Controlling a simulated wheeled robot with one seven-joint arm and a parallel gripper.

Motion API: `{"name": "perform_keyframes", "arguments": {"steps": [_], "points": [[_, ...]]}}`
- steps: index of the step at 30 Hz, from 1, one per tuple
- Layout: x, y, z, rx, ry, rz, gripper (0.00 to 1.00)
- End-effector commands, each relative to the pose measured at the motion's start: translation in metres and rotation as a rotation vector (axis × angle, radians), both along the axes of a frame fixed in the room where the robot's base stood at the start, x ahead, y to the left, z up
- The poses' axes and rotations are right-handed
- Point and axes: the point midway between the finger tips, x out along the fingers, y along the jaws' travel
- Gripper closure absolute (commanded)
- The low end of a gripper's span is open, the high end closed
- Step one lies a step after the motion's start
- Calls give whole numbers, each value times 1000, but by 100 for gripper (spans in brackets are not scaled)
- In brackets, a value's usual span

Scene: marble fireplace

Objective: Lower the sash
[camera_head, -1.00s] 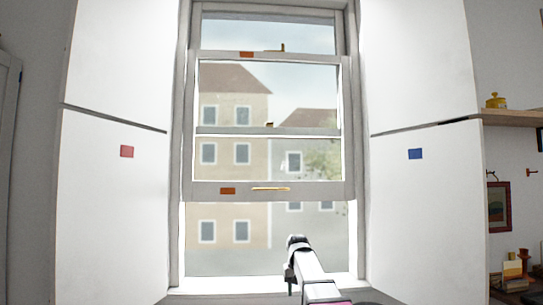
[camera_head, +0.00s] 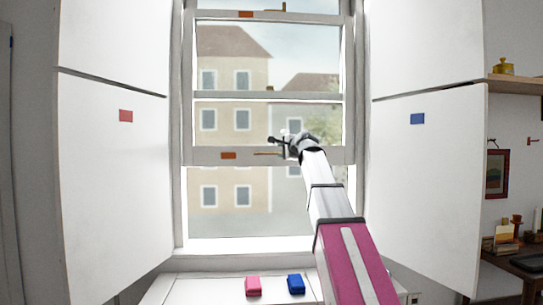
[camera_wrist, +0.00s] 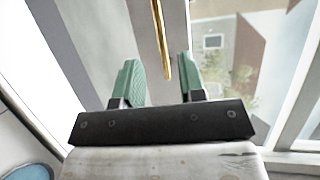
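The lower sash (camera_head: 330,156) of the white window is raised, with an open gap between its bottom rail and the sill. A thin brass handle (camera_head: 266,154) runs along that rail, right of an orange tag (camera_head: 228,156). My gripper (camera_head: 278,145) is at the rail by the right part of the handle, which the gripper partly hides. In the wrist view my gripper (camera_wrist: 157,68) is open, with green finger pads apart. The brass handle (camera_wrist: 161,45) shows ahead between the fingers, nearer the right one. I cannot tell whether either finger touches it.
White panels with a red tag (camera_head: 126,116) and a blue tag (camera_head: 417,118) flank the window. A pink block (camera_head: 253,286) and a blue block (camera_head: 296,284) sit on the white surface below the sill (camera_head: 240,245). A shelf (camera_head: 515,84) is at right.

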Motion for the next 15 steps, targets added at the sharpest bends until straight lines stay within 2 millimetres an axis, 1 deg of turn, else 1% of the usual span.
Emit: {"name": "perform_keyframes", "arguments": {"steps": [5,15], "points": [[18,7,-3,-4,2,2,63],[71,29,-14,-5,3,2,63]]}}
